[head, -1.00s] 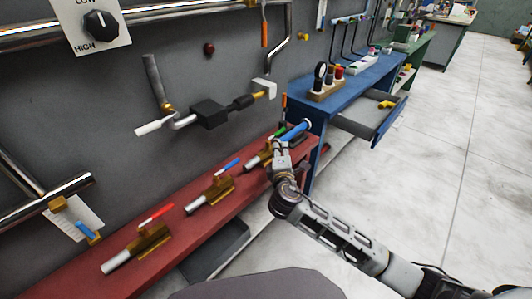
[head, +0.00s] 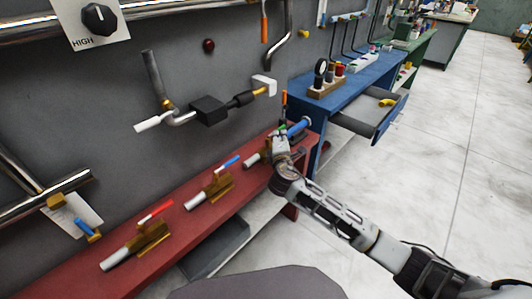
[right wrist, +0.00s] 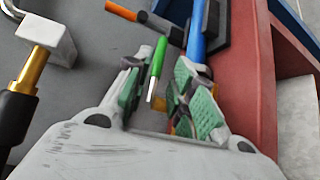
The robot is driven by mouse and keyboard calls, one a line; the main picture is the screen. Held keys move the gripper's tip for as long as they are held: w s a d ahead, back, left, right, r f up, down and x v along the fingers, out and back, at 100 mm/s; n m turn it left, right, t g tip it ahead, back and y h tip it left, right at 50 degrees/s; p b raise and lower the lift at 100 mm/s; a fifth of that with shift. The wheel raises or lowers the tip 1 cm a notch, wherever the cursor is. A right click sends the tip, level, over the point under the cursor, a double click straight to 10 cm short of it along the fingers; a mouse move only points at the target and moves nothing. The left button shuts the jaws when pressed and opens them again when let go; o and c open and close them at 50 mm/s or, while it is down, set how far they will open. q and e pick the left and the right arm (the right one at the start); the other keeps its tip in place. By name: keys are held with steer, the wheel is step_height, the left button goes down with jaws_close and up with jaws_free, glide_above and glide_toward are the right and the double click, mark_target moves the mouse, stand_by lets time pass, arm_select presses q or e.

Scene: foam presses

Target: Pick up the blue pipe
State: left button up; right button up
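The blue pipe (head: 299,127) is at the far end of the red bench, by the wall. In the right wrist view the blue pipe (right wrist: 197,35) runs up from behind the right-hand finger. My right gripper (head: 281,138) is over that end of the bench, close to the pipe. In the right wrist view its green-padded fingers (right wrist: 160,92) stand apart. A green handle (right wrist: 156,67) shows in the gap between them. The pipe's lower part is hidden by the finger, and I cannot tell whether they touch. My left gripper is not in view.
The red bench (head: 75,273) carries brass-coloured valves with a red handle (head: 155,211) and a blue handle (head: 229,161). A wall pipe assembly (head: 209,110) is above. A blue table (head: 352,88) with an open drawer (head: 368,120) stands beyond. The floor at right is clear.

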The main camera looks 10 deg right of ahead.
mark_target(278, 129)
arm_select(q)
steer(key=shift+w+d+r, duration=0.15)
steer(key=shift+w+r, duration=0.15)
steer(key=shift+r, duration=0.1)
arm_select(e)
steer(key=shift+x, duration=0.9)
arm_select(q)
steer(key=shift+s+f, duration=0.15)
arm_select(e)
steer(key=x, duration=0.3)
steer(key=shift+w+a+b, duration=0.2)
steer(key=shift+w+b, duration=0.15)
steer(key=shift+b, duration=0.05)
steer(key=shift+x, duration=0.8)
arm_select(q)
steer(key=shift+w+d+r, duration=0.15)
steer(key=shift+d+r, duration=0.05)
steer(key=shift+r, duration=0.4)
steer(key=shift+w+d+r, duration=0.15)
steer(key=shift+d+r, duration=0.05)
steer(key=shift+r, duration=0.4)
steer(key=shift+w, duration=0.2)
